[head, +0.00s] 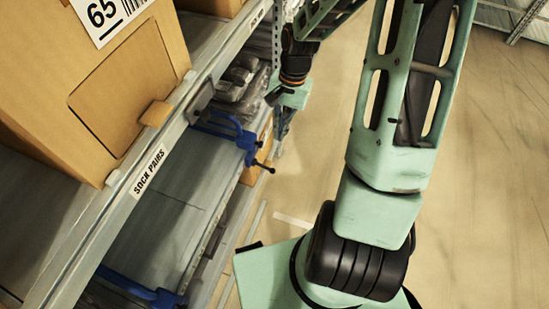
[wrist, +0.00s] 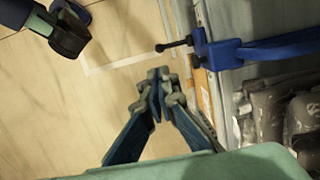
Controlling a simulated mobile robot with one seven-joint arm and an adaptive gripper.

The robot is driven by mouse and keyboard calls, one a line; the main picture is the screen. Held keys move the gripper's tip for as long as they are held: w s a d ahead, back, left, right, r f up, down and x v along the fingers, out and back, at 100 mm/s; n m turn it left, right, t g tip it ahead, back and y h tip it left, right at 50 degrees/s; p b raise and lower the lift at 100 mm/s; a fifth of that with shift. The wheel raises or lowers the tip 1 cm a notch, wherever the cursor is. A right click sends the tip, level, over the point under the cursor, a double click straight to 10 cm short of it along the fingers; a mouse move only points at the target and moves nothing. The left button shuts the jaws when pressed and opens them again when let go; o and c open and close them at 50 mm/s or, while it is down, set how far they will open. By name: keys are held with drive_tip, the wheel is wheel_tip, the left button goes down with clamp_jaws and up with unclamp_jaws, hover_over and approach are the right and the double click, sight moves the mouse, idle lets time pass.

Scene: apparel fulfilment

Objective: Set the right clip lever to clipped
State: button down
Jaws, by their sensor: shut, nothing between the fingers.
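A blue clamp-like clip (head: 226,132) sits at the shelf front in the head view, with a black handle pointing out into the aisle. In the wrist view the same kind of blue clip (wrist: 222,52) shows at top right, its black handle (wrist: 172,46) reaching left. A second blue clip (head: 150,293) is at the bottom left of the head view. My gripper (wrist: 160,84) is shut and empty, its fingertips apart from the clip and below its handle in the wrist picture. In the head view my gripper is small and partly hidden beside the shelf. I cannot tell the lever's setting.
A cardboard box (head: 110,85) marked 65 stands on the shelf above a SOCK PAIRS label (head: 150,170). Grey wrapped packs (head: 238,82) lie farther along; they also show in the wrist view (wrist: 270,110). The aisle floor (head: 490,180) at right is clear.

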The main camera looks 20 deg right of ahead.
sight(273, 169)
drive_tip(key=b+x, duration=0.4)
drive_tip(key=x, duration=1)
drive_tip(key=shift+w, duration=0.1)
